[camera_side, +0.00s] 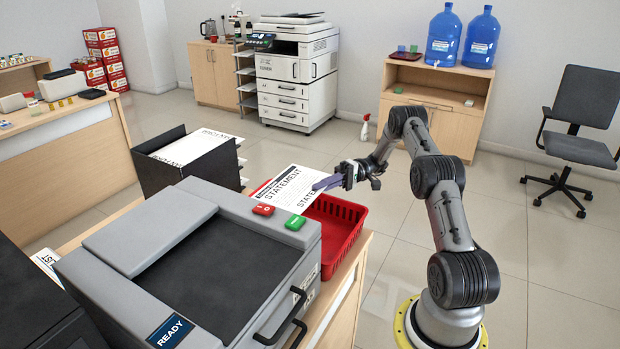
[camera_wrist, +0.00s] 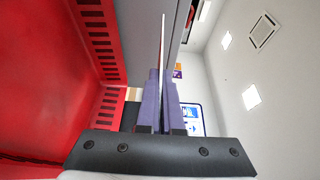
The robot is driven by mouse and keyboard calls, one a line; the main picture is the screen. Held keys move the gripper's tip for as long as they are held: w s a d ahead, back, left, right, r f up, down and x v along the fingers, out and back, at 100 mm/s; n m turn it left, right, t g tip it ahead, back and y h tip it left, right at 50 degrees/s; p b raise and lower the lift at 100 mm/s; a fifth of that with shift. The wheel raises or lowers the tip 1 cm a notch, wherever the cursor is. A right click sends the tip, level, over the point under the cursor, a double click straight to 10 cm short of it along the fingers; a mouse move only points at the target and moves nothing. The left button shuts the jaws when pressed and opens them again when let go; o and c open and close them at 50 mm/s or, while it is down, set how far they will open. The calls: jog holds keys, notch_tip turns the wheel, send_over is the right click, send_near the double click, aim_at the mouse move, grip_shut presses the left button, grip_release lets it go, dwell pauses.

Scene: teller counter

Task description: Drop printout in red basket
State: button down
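The printout (camera_side: 285,191), a white sheet with a dark band and the word STATEMENT, is held level in the side view. My gripper (camera_side: 328,183) is shut on its right edge with purple fingers. In the wrist view my gripper (camera_wrist: 159,100) pinches the sheet (camera_wrist: 162,45), seen edge-on as a thin line. The red basket (camera_side: 343,217) stands on the counter right of the printer; the sheet is above it and overlaps its left part in the side view. The basket's red wall (camera_wrist: 45,80) fills the left of the wrist view. The part of the basket behind the sheet is hidden.
A grey printer (camera_side: 190,262) with a red button (camera_side: 263,210) and a green button (camera_side: 296,222) stands beside the basket. A black tray (camera_side: 165,185) with papers is behind it. Open floor lies right of the counter.

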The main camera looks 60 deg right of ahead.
jog(key=shift+f, duration=2.5)
jog(key=c, duration=1)
grip_release()
jog(key=v, duration=0.5)
notch_tip(320, 180, up, 7)
